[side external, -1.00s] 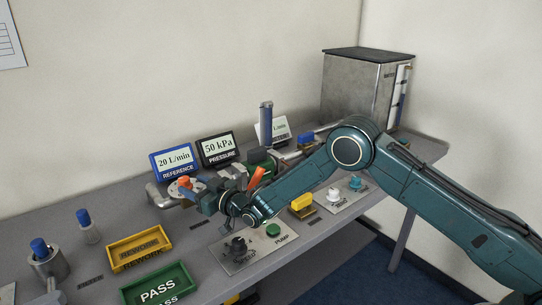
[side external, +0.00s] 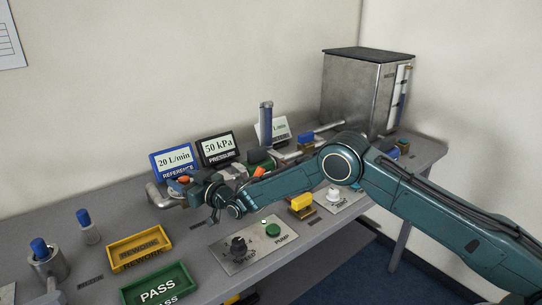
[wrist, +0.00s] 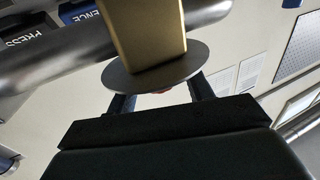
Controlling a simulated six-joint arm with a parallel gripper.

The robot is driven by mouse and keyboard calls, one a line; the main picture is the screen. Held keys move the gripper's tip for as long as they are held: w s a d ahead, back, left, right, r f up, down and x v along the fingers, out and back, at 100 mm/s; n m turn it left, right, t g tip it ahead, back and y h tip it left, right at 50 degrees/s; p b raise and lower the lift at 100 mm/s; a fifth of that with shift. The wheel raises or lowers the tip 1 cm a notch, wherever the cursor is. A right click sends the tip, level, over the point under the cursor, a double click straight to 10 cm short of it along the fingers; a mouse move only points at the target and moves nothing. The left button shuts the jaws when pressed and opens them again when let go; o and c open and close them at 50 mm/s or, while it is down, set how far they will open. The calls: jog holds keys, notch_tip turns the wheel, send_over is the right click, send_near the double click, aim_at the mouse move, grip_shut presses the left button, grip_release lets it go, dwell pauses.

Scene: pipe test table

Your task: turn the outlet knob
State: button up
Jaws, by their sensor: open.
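An orange knob (side external: 184,179), which I take to be the outlet knob, sits on the pipe fitting below the reference display in the side view. My gripper (side external: 193,188) is beside it and partly covers it. In the wrist view, my gripper (wrist: 160,95) has its two fingers apart below a grey round disc (wrist: 150,78) on a brass-coloured block (wrist: 143,30). The rest is hidden, so contact cannot be told.
A metal pipe (wrist: 70,55) runs close behind the block. An orange handle (side external: 259,171) is close to my arm. A panel with a black knob (side external: 238,246) and green pump button (side external: 273,230) lies in front. Yellow (side external: 138,248) and green (side external: 158,287) trays stand at front left.

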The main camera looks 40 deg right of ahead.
jog(key=c, duration=1)
jog(key=shift+o, duration=0.2)
jog(key=shift+a+m+t+h, duration=0.1)
jog(key=shift+m+t+h, duration=0.3)
jog(key=shift+m+h, duration=1.6)
jog(key=shift+h, duration=1.1)
jog(key=shift+f, duration=0.1)
jog(key=shift+m+g+h, duration=0.4)
jog(key=shift+m+h, duration=1.5)
jog(key=shift+h, duration=1)
jog(key=o, duration=1)
jog(key=shift+c, duration=0.2)
